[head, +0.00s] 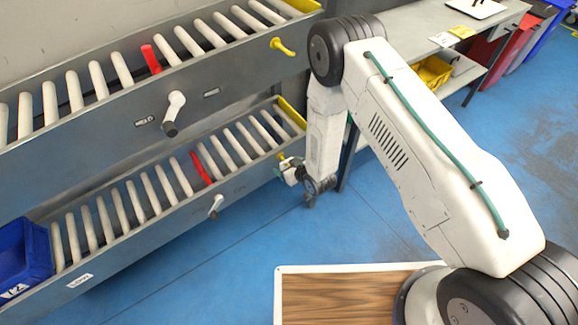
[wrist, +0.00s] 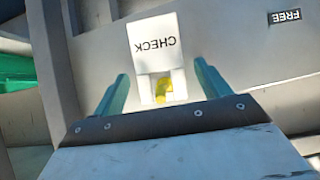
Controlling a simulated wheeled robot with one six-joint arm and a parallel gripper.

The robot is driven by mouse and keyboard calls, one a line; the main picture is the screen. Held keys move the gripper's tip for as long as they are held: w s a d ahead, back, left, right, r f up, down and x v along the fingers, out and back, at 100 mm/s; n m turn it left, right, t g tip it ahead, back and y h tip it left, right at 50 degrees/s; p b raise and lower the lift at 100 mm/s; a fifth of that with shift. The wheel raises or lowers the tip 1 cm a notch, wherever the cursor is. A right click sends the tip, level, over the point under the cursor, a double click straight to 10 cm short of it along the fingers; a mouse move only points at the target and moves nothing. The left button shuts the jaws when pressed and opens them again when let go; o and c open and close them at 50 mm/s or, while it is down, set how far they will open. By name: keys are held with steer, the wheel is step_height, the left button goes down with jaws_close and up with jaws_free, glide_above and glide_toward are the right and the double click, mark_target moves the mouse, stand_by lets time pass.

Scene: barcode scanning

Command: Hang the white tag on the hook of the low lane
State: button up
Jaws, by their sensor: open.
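The white tag (wrist: 155,42), printed CHECK and upside down in the wrist view, lies against the grey side of the low lane (head: 140,244). The yellow hook (wrist: 165,88) shows in the opening at the tag's lower end in that view, and the tag appears to hang on it. My gripper (wrist: 160,70) is open, with one teal finger on each side of the tag and a gap to both. In the head view my gripper (head: 291,172) is at the right end of the low lane, by its hook (head: 282,157); the tag cannot be made out there.
The upper lane (head: 225,82) runs above, with its own yellow hook (head: 283,46) and a white lever (head: 174,108). The low lane has a lever (head: 216,205) and a blue bin (head: 22,262) at its left end. A grey table (head: 415,45) stands behind my arm. Blue floor below is clear.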

steer(key=s+d+r+g+h, duration=0.2)
steer(key=s+d+g+h, duration=0.3)
steer(key=s+d, duration=0.6)
steer(key=s+d+r+m+g+h, duration=0.1)
steer(key=s+d+r+g, duration=0.15)
steer(key=r, duration=0.65)
steer(key=s+d+r+m+g, duration=0.1)
steer(key=s+d+r, duration=0.2)
steer(key=r, duration=0.6)
steer(key=s+d+r+m+g+h, duration=0.1)
steer(key=s+d+r+g, duration=0.15)
steer(key=r, duration=0.75)
steer(key=s+d+r+m+t, duration=0.1)
steer(key=s+d+r+m, duration=0.1)
steer(key=s+r, duration=0.6)
steer(key=s+d+r+m+t, duration=0.1)
steer(key=s+d+r+t, duration=0.1)
steer(key=s+d+r, duration=0.3)
steer(key=s+r, duration=0.4)
steer(key=r, duration=0.7)
steer(key=shift+r+m+y, duration=0.3)
steer(key=shift+m+y, duration=0.1)
